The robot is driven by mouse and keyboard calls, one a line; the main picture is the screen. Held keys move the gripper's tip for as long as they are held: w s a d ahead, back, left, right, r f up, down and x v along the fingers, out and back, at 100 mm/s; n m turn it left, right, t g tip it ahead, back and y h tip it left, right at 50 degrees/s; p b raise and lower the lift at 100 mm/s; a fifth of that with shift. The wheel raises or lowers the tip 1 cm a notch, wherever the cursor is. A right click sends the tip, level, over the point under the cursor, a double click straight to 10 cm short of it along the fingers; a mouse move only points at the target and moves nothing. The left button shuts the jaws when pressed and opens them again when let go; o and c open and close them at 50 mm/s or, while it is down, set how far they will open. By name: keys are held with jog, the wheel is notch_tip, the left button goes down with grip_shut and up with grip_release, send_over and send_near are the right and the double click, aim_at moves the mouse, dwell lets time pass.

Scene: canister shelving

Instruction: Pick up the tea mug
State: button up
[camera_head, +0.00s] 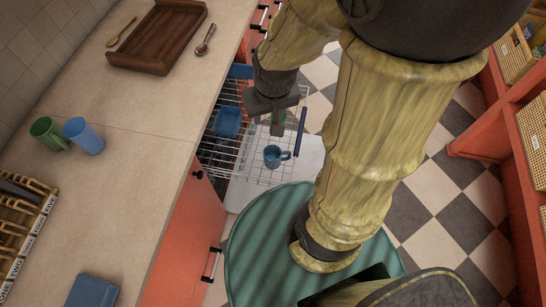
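A small blue mug (273,157) with a handle on its right side sits in the pulled-out wire rack (233,164), near the rack's right part. I take it as the tea mug. My gripper (278,127) is over the rack, just above the mug in the picture, pointing down and apart from it. The fingers are dark and small, and the opening between them does not show clearly. No object is visible in the gripper.
A blue container (228,122) stands in the rack left of my gripper. The counter (130,185) holds a green cup (48,133), a blue cup (83,136), a wooden tray (160,66) and spoons. Orange shelves (500,110) stand at right, with checkered floor between.

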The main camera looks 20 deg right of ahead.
jog(key=w+d+f+m+g+b, duration=0.1)
jog(key=w+d+f+m+b, duration=0.25)
jog(key=f+m+b, duration=0.45)
jog(key=w+d+f+m+b, duration=0.35)
jog(key=f+b, duration=0.25)
jog(key=f, duration=0.5)
jog(key=m+g+b, duration=0.2)
jog(key=m+b, duration=0.8)
jog(key=m, duration=0.1)
send_over(290, 154)
notch_tip(290, 154, down, 14)
jog(key=shift+w, duration=0.35)
jog(key=shift+f, duration=0.2)
notch_tip(290, 154, down, 12)
jog(key=shift+f+b, duration=0.1)
jog(key=shift+b, duration=0.9)
notch_tip(290, 154, down, 5)
jog(key=shift+d+f+b, duration=0.1)
jog(key=shift+d+b, duration=0.05)
jog(key=shift+b, duration=0.3)
jog(key=shift+c, duration=0.4)
